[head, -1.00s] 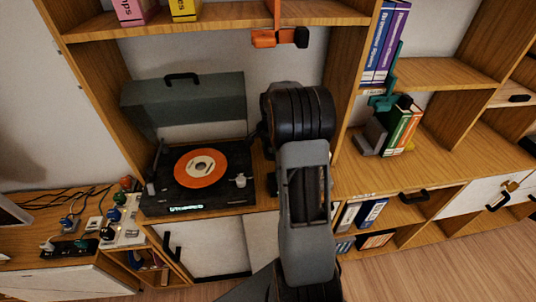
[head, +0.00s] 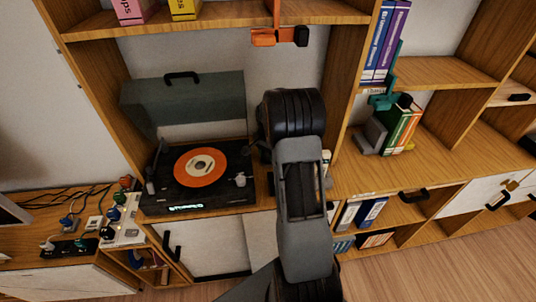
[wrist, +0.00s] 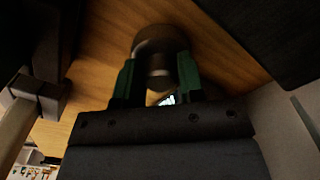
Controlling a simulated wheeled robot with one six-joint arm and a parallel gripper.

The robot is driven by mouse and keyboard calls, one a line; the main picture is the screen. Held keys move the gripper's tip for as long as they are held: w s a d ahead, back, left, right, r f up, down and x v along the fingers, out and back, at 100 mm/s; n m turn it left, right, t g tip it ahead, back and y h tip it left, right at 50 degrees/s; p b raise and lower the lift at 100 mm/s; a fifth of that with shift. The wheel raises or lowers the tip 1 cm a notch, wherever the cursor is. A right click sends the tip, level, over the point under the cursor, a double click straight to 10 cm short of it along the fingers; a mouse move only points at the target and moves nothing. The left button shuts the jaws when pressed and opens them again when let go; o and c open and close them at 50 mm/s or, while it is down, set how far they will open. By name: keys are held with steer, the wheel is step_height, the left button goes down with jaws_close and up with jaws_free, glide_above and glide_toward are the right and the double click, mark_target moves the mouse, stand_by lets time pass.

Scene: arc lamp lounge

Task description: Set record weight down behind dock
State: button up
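In the wrist view my gripper (wrist: 158,76) has its two green fingers on either side of a dark, round, knob-like piece, which looks like the record weight (wrist: 162,42). The fingers press against its narrower part. A wooden surface lies beyond it; I cannot tell whether the weight touches that surface. In the head view my arm hides the gripper and the weight, right of the record player (head: 200,202). I cannot tell for sure which thing is the dock; a pale panel with several knobs (head: 127,235) stands left of the player.
A shelf side wall (head: 350,75) stands right of my arm. An orange-and-black hook piece (head: 278,37) hangs above. Books (head: 397,128) stand on the right shelf, which has clear wood beside them.

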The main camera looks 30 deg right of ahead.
steer(key=o, duration=0.4)
step_height(320, 180, up, 12)
steer(key=shift+r, duration=0.15)
stand_by(0.4)
stand_by(0.5)
